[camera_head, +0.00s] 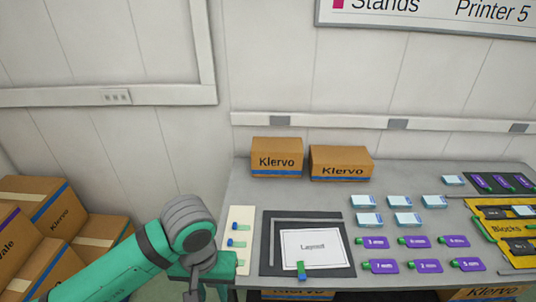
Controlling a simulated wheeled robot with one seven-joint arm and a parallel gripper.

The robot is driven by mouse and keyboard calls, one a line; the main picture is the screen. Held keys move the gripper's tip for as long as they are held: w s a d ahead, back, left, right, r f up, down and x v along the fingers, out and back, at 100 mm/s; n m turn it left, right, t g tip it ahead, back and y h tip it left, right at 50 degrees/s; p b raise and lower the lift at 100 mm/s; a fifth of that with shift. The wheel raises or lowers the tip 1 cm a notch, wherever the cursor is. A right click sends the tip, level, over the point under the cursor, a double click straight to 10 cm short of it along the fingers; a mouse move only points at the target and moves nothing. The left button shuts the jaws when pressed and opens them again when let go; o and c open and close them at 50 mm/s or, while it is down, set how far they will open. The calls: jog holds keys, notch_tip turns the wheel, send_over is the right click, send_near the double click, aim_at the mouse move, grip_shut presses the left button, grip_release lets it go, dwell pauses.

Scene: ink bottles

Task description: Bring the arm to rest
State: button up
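My green and grey arm reaches in from the bottom left and bends at a grey joint by the table's left end. Its far part runs down to the bottom edge of the picture, and no gripper fingers can be made out. The grey table (240,200) carries a dark board with a white sheet marked "Layout" (325,256). A small green and blue piece (302,272) is at the sheet's lower edge. Several purple tags with green ends (384,266) lie in two rows to the right. Several light blue and white packs (370,219) lie behind them.
A pale panel (243,219) with small blue and green pieces lies beside my arm. Two Klervo cartons (277,158) (341,163) stand at the table's back. A yellow Blocks tray (487,214) is at the right. Large cartons (55,207) are stacked at the left.

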jog(key=w+d+r+m+t+h, duration=0.1)
jog(key=w+d+r+t+h, duration=0.2)
jog(key=d, duration=0.6)
jog(key=w+d+m+t+h, duration=0.1)
jog(key=w+d+h, duration=0.3)
jog(key=d, duration=0.5)
jog(key=w+d+r+n+t+h, duration=0.4)
jog(key=w+d+r+t+h, duration=0.2)
jog(key=w+d+r+t, duration=0.3)
jog(key=s+a+f+n+t+y, duration=0.2)
jog(key=s+a+f+n+y, duration=0.15)
jog(key=s+f+y, duration=0.4)
jog(key=s+a+f+n+t+y, duration=0.3)
jog(key=s+f+n+y, duration=0.15)
jog(key=f, duration=0.65)
jog(key=s+a+f+m+g, duration=0.1)
jog(key=s+a+f+m, duration=0.1)
jog(key=s, duration=0.6)
jog(key=s+a+f+m, duration=0.3)
jog(key=s+m, duration=0.1)
jog(key=s, duration=0.4)
jog(key=s+a+f+m+g+y, duration=0.1)
jog(key=s+a+f+m, duration=0.1)
jog(key=s, duration=0.7)
jog(key=shift+a+f+m+g, duration=0.15)
jog(key=shift+a+m+g, duration=0.25)
jog(key=shift+m, duration=0.4)
